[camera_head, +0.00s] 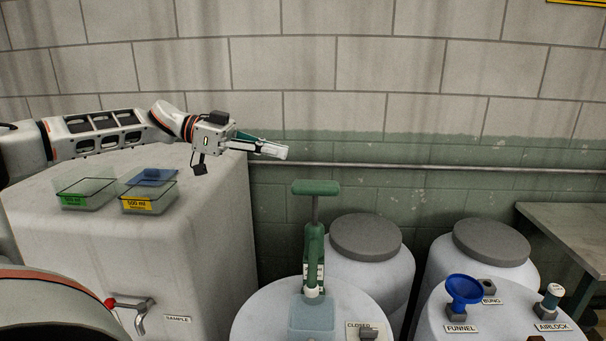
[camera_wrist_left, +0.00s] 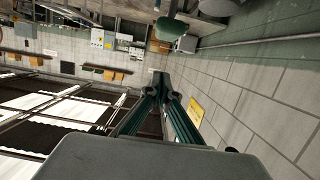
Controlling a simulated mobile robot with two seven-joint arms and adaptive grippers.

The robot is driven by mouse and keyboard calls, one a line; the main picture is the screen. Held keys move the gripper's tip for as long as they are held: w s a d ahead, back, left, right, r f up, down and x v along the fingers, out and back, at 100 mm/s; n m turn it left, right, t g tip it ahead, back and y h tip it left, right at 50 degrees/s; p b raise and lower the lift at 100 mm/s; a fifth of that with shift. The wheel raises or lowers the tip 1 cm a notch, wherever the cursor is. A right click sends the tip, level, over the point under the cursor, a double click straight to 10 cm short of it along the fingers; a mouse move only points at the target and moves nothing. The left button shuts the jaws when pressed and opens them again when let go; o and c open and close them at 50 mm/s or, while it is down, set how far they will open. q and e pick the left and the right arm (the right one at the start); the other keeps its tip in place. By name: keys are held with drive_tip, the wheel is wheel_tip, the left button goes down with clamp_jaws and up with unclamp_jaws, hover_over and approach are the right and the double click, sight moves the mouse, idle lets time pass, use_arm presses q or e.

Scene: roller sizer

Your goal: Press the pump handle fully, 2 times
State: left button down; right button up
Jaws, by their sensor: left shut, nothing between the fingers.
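The green pump (camera_head: 314,255) stands upright on a white barrel in the head view, with its T-shaped handle (camera_head: 316,188) raised on a grey rod. My left gripper (camera_head: 284,152) is shut and empty, above and slightly left of the handle, apart from it. In the left wrist view the closed fingers (camera_wrist_left: 168,92) point away from the camera, and a green piece that looks like the pump handle (camera_wrist_left: 172,27) shows at the top. My right gripper is not in view.
A white tank (camera_head: 215,230) at left bears two clear trays (camera_head: 84,194) with green and yellow labels. A barrel at right carries a blue funnel (camera_head: 464,290) and an airlock (camera_head: 551,297). A pipe (camera_head: 430,167) runs along the wall. A bench (camera_head: 570,225) stands at far right.

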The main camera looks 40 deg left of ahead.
use_arm(q)
hover_over(303, 183)
drive_tip(key=shift+d+f, duration=0.15)
drive_tip(key=shift+f, duration=0.8)
wheel_tip(303, 183, down, 2)
drive_tip(key=shift+f, duration=0.1)
drive_tip(key=shift+a+f+p, duration=0.2)
drive_tip(key=shift+f+p, duration=0.1)
drive_tip(key=shift+f, duration=0.45)
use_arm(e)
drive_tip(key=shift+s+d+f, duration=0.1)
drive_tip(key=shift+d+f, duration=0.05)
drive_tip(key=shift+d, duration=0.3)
use_arm(q)
drive_tip(key=shift+f, duration=0.1)
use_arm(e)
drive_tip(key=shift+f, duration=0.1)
